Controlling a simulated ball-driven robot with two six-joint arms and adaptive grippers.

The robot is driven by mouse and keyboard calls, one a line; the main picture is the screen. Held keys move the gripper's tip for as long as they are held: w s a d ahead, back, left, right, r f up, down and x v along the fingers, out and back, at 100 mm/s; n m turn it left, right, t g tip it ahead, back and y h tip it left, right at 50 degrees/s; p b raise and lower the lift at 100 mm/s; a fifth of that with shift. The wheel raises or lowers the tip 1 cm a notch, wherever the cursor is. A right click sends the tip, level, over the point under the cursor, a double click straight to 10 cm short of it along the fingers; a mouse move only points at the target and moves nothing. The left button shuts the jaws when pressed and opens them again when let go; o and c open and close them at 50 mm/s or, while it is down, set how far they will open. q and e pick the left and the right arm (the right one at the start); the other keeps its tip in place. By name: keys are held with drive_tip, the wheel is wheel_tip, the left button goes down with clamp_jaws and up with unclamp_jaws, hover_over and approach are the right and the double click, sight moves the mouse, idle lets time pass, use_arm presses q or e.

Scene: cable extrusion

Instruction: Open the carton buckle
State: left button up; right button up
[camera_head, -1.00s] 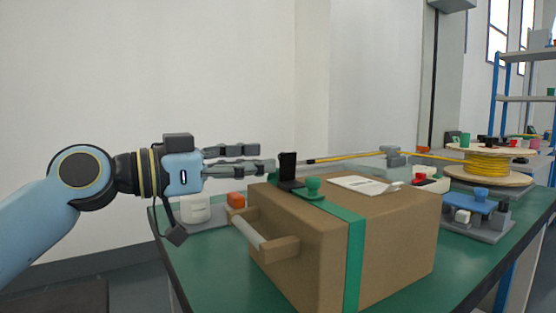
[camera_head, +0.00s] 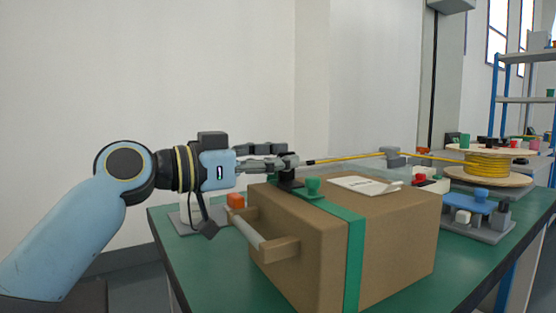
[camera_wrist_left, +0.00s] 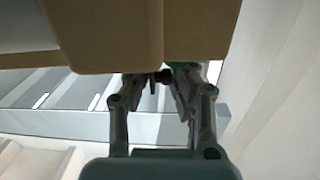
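The brown carton (camera_head: 400,230) stands on the green table, with a green strap (camera_head: 355,255) running over its top and down its front. On the strap's top end are a green knob (camera_head: 313,185) and the black buckle (camera_head: 290,184), whose upper part is hidden by my fingers. My left gripper (camera_head: 292,156) reaches in from the left, its fingertips at the buckle and a gap between its fingers. In the left wrist view the fingertips (camera_wrist_left: 168,86) are close together beside the carton's edge (camera_wrist_left: 110,68); contact with the buckle is unclear. My right gripper is out of view.
A grey-wood carton handle (camera_head: 255,235) sticks out on the left side. A white label (camera_head: 365,185) lies on the lid. A yellow cable (camera_head: 345,158) runs behind to a spool (camera_head: 487,163). A blue fixture (camera_head: 477,205) stands to the right.

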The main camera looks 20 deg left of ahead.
use_arm(q)
drive_tip(key=shift+w+a+n+p, duration=0.1)
drive_tip(key=shift+n+p, duration=0.2)
drive_tip(key=shift+n, duration=0.1)
clamp_jaws()
drive_tip(key=shift+a+n, duration=0.1)
drive_tip(key=shift+n, duration=0.4)
drive_tip(key=shift+w+f+n+p, duration=0.1)
drive_tip(key=shift+f+n+p, duration=0.05)
drive_tip(key=shift+n+p, duration=0.15)
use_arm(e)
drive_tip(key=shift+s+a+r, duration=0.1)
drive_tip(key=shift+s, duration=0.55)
use_arm(q)
drive_tip(key=o, duration=0.8)
unclamp_jaws()
drive_tip(key=shift+a, duration=0.1)
drive_tip(key=shift+c, duration=0.2)
drive_tip(key=v, duration=0.7)
drive_tip(key=shift+a, duration=0.15)
